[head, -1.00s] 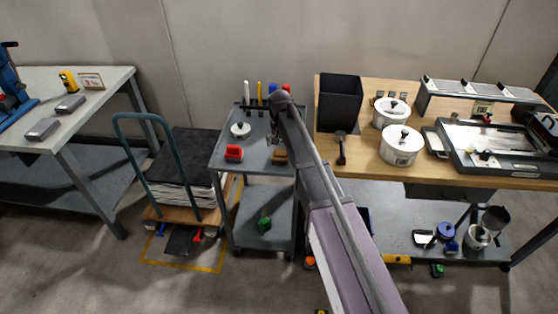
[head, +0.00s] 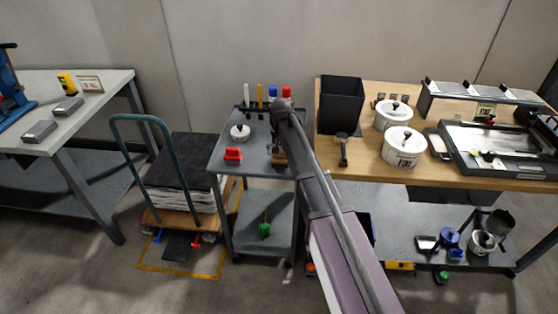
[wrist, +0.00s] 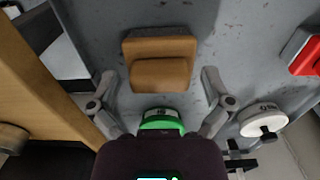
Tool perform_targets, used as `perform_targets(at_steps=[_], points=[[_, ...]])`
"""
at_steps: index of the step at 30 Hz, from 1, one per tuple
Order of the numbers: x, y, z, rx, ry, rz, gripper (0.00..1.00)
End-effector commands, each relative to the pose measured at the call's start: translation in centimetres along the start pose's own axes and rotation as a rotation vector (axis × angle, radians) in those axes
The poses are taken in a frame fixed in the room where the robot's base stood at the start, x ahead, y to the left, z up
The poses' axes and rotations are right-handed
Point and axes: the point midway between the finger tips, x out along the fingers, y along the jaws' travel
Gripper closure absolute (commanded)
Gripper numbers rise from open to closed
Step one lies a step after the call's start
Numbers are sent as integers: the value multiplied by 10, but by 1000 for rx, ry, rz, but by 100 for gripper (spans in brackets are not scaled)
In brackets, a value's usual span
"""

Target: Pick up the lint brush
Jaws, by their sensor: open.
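A brown, wood-coloured block-like piece (wrist: 160,62), which looks like the lint brush, lies on the top shelf of the grey cart. In the head view the brown piece (head: 279,158) shows at the shelf's front, partly hidden by my arm. My gripper (wrist: 158,80) is open above it in the wrist view, with one finger on each side of the piece. It holds nothing, and I cannot tell how high the fingertips are above the shelf. In the head view my gripper (head: 275,145) is small and partly hidden.
A red object (head: 233,155) and a white lidded pot (head: 240,132) stand to the left on the cart (head: 262,181). Several upright coloured items stand at its back edge. The wooden table (head: 385,172) with a black bin (head: 340,103) is close on the right.

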Motion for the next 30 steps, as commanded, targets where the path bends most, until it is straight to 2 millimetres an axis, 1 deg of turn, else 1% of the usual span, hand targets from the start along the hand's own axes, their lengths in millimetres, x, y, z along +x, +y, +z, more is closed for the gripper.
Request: perform_targets(at_steps=[3, 4, 5, 6, 8, 9, 11, 12, 23, 30], points=[[0, 0, 0, 0, 0, 0, 0], [0, 0, 0, 0, 0, 0, 6], [0, 0, 0, 0, 0, 0, 15], [0, 0, 0, 0, 0, 0, 27], [0, 0, 0, 0, 0, 0, 45], [0, 0, 0, 0, 0, 0, 56], [0, 0, 0, 0, 0, 0, 74], [0, 0, 0, 0, 0, 0, 81], [-1, 0, 0, 0, 0, 0, 82], [-10, 0, 0, 0, 0, 0, 82]])
